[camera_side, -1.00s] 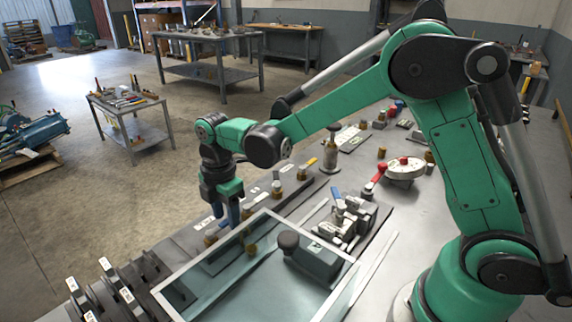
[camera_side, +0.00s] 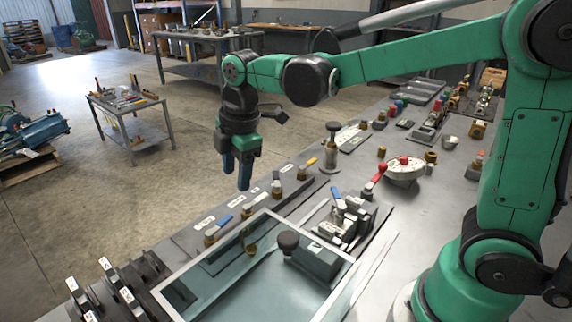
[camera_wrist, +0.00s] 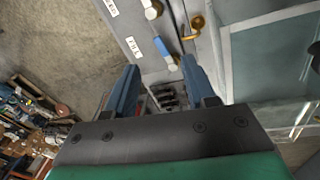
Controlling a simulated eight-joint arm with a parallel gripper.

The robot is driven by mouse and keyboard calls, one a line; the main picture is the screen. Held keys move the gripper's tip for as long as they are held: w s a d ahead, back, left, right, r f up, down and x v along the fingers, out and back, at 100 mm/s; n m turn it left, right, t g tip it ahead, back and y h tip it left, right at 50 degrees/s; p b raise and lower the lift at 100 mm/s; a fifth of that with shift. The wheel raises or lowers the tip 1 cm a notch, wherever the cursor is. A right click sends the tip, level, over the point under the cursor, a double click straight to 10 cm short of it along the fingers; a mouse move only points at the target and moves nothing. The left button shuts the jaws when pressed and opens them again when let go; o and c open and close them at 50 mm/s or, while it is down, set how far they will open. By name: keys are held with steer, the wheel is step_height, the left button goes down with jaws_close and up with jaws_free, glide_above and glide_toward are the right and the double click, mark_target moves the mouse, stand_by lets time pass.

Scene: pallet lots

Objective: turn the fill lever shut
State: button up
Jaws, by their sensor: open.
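A blue-handled lever (camera_side: 223,222) on a brass valve sits at the left end of the bench's row of levers. In the wrist view this blue lever (camera_wrist: 160,46) lies beside a white label (camera_wrist: 133,46) that seems to read FILL, though the print is small. Its handle runs roughly along the row. My gripper (camera_side: 237,183) hangs above the bench, clear of the lever, fingers pointing down. In the wrist view my gripper (camera_wrist: 160,70) has its fingers apart with nothing between them.
A glass-walled tank (camera_side: 180,290) stands close to the lever's near side. A white-handled lever (camera_side: 247,210) and a yellow-handled lever (camera_side: 306,164) are further along the row. A black-knobbed post (camera_side: 332,150) rises behind.

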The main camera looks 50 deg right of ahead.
steer(key=s+d+m+t, duration=0.4)
steer(key=s+m, duration=0.5)
steer(key=m, duration=0.6)
steer(key=shift+f+m+t, duration=0.15)
steer(key=shift+m+t, duration=0.15)
steer(key=shift+t, duration=0.2)
steer(key=shift+s, duration=0.1)
